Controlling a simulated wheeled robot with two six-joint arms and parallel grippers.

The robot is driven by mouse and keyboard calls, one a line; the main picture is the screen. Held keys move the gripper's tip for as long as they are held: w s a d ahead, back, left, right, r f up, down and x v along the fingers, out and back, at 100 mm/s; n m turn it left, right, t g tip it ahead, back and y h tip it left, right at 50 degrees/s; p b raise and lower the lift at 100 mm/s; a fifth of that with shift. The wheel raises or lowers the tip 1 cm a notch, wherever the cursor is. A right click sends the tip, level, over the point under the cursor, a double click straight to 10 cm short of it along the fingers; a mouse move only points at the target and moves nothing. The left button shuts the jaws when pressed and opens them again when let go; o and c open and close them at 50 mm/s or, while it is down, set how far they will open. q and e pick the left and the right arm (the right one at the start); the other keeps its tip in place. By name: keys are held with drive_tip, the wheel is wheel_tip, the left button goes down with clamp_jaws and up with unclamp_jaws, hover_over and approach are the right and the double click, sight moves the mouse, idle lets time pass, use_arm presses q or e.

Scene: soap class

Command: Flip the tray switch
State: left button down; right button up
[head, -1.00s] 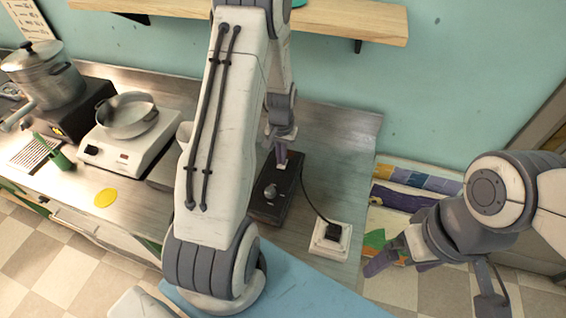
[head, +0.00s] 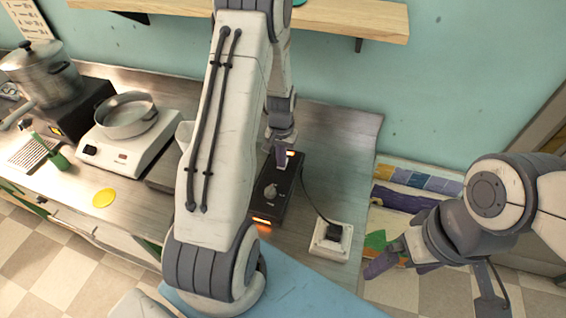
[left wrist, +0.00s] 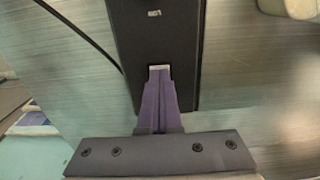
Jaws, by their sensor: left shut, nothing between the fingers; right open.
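A black box (head: 268,205) with a grey knob (head: 270,191) on top sits on the metal counter, with orange lights glowing at its near end and near its far end. My left gripper (head: 281,158) is shut and empty, pointing down at the far end of the box. In the left wrist view its purple fingers (left wrist: 160,80) are pressed together over the dark box (left wrist: 158,35). A small pale piece (left wrist: 159,68), possibly the switch, shows at the fingertips, which partly cover it. My right gripper (head: 388,268) is open and empty, off the counter's right side.
A black cable runs from the box to a white block with a black plug (head: 331,240). At left are a white scale (head: 133,142) with a metal pan (head: 124,116), a pot (head: 42,75) and a yellow disc (head: 104,198). A wooden shelf (head: 340,18) hangs above.

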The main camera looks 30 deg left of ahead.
use_arm(q)
wheel_tip(320, 180, up, 7)
drive_tip(key=p, duration=0.5)
drive_tip(key=shift+p, duration=0.35)
idle(0.3)
drive_tip(key=s+d+r+m+b, duration=0.1)
drive_tip(key=s+d+r+m, duration=0.3)
drive_tip(key=d, duration=0.6)
drive_tip(key=s+d+r+m+b, duration=0.1)
drive_tip(key=s+d+r, duration=0.1)
drive_tip(key=d+r, duration=0.6)
drive_tip(key=s+d+r+m+b, duration=0.1)
drive_tip(key=s+d, duration=0.3)
drive_tip(key=s, duration=0.4)
drive_tip(key=s+d+r+m+h+b, duration=0.1)
drive_tip(key=s+d+m, duration=0.3)
drive_tip(key=s, duration=0.5)
drive_tip(key=shift+d+r, duration=0.3)
drive_tip(key=shift+r, duration=0.25)
drive_tip(key=shift+w, duration=0.1)
